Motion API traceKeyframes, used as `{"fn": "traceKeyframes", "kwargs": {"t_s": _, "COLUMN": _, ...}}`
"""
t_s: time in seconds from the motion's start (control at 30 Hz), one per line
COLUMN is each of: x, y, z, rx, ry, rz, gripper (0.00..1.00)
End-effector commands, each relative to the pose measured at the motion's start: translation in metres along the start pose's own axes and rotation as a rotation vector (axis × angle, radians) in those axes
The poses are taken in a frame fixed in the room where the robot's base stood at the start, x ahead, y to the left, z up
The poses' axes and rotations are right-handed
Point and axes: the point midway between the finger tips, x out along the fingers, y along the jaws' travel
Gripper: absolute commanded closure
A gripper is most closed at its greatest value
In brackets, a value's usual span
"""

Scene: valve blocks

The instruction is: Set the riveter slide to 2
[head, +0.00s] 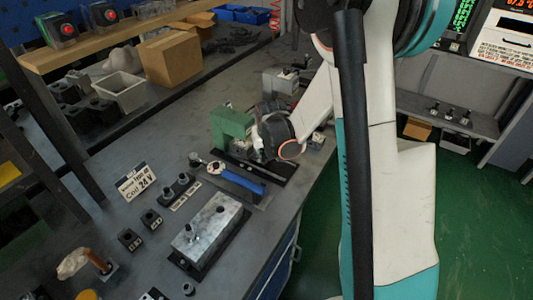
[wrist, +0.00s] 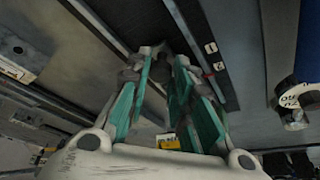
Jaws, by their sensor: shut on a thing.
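In the wrist view my gripper (wrist: 163,58) has its teal-padded fingers closed around a small dark piece (wrist: 163,62) on a black track, which appears to be the slide's grip. Beside it runs a black scale strip with small white number plates (wrist: 211,47); I cannot read the numbers surely. In the head view my gripper (head: 270,148) is low over the long black base (head: 262,168) beside a green block (head: 232,120). The gripper body hides the slide and its contact there.
A blue-handled tool (head: 240,181) lies just in front, and its blue part (wrist: 308,50) shows at right in the wrist view. A metal block (head: 208,224) and a "24 V" sign (head: 137,182) stand nearer. A cardboard box (head: 170,58) is behind.

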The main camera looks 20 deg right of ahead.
Motion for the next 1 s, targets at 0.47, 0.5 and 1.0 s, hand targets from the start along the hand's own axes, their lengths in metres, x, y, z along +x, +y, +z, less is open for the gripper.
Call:
{"fn": "traceKeyframes", "kwargs": {"t_s": 0.47, "x": -0.001, "y": -0.002, "z": -0.002, "rx": -0.001, "ry": 0.004, "rz": -0.003, "gripper": 0.59}}
{"fn": "traceKeyframes", "kwargs": {"t_s": 0.5, "x": -0.003, "y": -0.002, "z": -0.002, "rx": -0.001, "ry": 0.004, "rz": -0.003, "gripper": 0.59}}
{"fn": "traceKeyframes", "kwargs": {"t_s": 1.0, "x": -0.073, "y": -0.002, "z": -0.001, "rx": -0.001, "ry": 0.004, "rz": -0.004, "gripper": 0.59}}
